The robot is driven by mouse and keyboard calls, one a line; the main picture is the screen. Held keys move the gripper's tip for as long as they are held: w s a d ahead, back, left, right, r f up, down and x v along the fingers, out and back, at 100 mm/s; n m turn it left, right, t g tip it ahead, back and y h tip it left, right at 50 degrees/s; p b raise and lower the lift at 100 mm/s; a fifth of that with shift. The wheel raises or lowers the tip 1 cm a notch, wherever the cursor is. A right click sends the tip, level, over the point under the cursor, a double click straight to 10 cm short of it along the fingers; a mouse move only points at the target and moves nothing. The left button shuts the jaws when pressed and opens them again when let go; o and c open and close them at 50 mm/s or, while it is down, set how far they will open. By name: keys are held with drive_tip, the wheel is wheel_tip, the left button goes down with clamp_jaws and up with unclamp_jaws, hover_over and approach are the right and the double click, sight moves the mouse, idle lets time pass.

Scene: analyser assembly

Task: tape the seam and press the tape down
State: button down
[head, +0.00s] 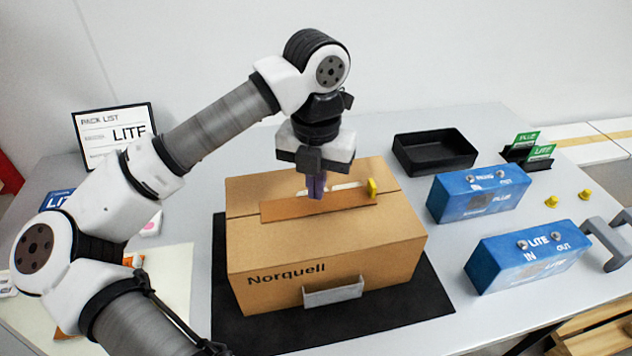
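A closed cardboard box (325,240) marked "Norquell" stands on a black mat (420,298). A darker brown strip of tape (285,208) lies along the seam on its top. My gripper (316,196) points down over the middle of the strip. Its purple fingers look shut together with nothing visible between them. The fingertips are at or just above the tape; I cannot tell whether they touch. A small yellow piece (372,188) is at the tape's right end, and a white patch shows behind the fingers.
A grey bracket (333,291) is at the box's front. To the right are an empty black tray (435,151), two blue units (478,193) (527,257), yellow knobs (551,201) and a grey handle-shaped part (608,243). A "Pack list" sign (112,132) stands behind my arm.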

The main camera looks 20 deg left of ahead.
drive_tip(key=shift+f+b, duration=0.75)
drive_tip(key=shift+f, duration=0.05)
idle(0.4)
drive_tip(key=shift+r, duration=0.15)
idle(0.3)
drive_tip(key=shift+r+p, duration=1.7)
drive_tip(key=shift+r, duration=1.25)
